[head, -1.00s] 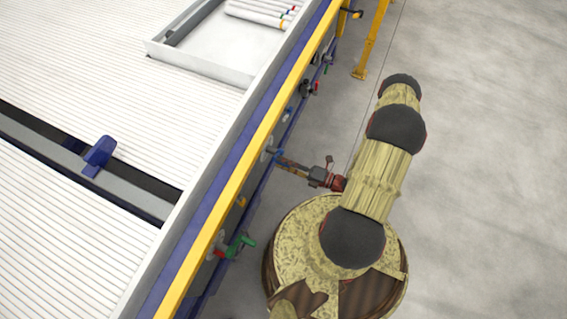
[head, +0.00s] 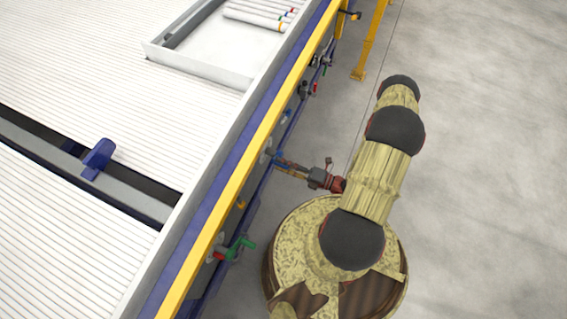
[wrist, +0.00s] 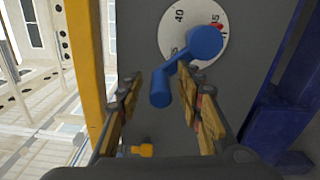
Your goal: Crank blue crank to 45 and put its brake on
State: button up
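The blue crank (wrist: 205,43) is mounted on a grey panel in the wrist view. Its arm slants down-left to a knob-like handle (wrist: 160,88). In the head view my gripper (head: 284,164) reaches the rail side near the blue crank (head: 270,153).
A green crank (head: 238,247) with a red part sits lower on the same rail side. More cranks (head: 305,90) are farther up. A yellow rail (head: 245,160) edges the roller table. A white tray (head: 200,66) holds several pipes. Grey floor is free to the right.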

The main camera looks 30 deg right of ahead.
jog(key=v, duration=1.2)
jog(key=shift+c, duration=0.4)
